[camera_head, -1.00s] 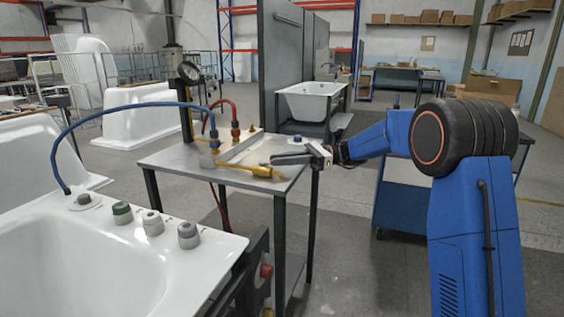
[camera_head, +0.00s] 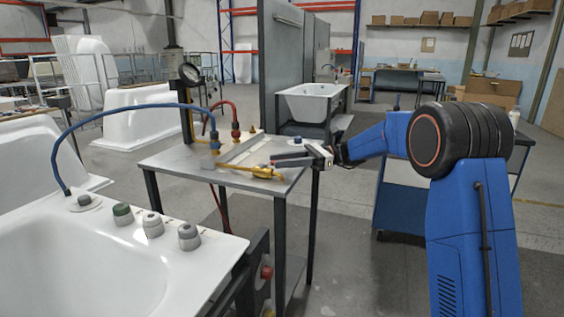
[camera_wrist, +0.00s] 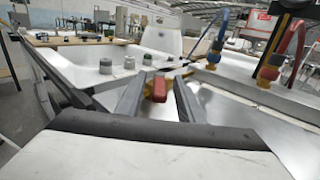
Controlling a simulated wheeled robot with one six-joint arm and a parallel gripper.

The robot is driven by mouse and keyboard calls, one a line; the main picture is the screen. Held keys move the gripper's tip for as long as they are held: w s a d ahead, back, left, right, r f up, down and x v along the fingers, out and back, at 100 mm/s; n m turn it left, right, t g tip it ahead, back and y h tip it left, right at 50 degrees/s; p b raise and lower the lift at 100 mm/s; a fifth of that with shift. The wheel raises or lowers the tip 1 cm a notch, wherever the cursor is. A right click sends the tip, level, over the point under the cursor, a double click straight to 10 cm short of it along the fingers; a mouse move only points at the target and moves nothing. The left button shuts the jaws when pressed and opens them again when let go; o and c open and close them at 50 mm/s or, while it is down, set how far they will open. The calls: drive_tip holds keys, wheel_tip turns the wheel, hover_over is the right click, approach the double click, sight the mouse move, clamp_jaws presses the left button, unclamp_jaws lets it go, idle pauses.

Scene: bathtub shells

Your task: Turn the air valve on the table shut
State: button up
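The brass-yellow air valve (camera_head: 262,173) lies along the front edge of the grey metal table (camera_head: 205,172). In the wrist view its red-tipped handle (camera_wrist: 160,88) shows between my two fingers, with yellow metal (camera_wrist: 150,76) behind it. My gripper (camera_head: 273,159) reaches in from the right, just above and beside the valve. In the wrist view my gripper (camera_wrist: 158,84) is open, one finger on each side of the red tip, with gaps visible on both sides. Whether a finger touches the valve's body is hidden.
A blue hose (camera_head: 115,112) and a red hose (camera_head: 213,114) join brass fittings on the table. A pressure gauge (camera_head: 190,73) stands behind. A white tub with several knobs (camera_head: 153,224) is at the front left. A small tub (camera_head: 310,103) stands behind the table.

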drive_tip(key=v, duration=1.7)
drive_tip(key=shift+d, duration=0.1)
